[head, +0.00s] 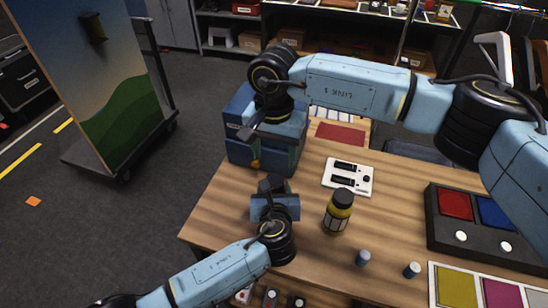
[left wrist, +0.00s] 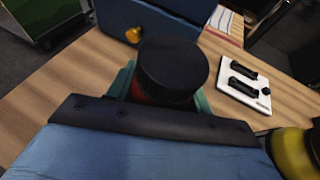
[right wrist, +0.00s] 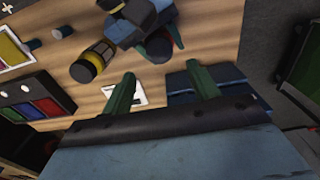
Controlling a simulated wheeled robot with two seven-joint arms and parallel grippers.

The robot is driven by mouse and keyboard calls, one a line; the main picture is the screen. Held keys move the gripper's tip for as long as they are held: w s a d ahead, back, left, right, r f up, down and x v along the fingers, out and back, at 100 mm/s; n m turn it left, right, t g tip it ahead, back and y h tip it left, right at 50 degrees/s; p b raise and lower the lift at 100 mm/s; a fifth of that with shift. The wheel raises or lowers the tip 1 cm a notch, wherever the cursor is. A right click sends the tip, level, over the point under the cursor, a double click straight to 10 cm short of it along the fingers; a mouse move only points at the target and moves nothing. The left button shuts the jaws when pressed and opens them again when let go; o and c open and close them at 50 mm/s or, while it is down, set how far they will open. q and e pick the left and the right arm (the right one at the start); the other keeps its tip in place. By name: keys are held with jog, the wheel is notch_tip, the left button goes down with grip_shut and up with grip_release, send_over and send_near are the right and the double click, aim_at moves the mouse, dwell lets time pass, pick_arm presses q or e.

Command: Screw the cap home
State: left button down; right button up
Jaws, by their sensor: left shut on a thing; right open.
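A dark round cap (left wrist: 173,68) tops the thing in my left gripper, with a little red showing under its edge. My left gripper's green fingers (left wrist: 165,92) are shut around that thing below the cap. In the head view the left gripper (head: 272,190) is over the left part of the table, its dark cap (head: 271,182) facing up. How far the cap is seated cannot be told. My right gripper (right wrist: 162,90) is open and empty, apart from the cap; in the head view it is above and behind the left gripper, before the blue box.
A yellow bottle with a black lid (head: 339,212) stands right of the left gripper. A blue box (head: 240,155) stands behind. A white switch panel (head: 348,177), two small cylinders (head: 363,258) and a button panel (head: 480,245) are on the table (head: 215,215).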

aim_at(274, 180)
notch_tip(274, 180, down, 8)
jog(key=shift+f, duration=0.1)
dwell(0.7)
jog(key=c, duration=1)
jog(key=m, duration=0.3)
jog(key=o, duration=1.1)
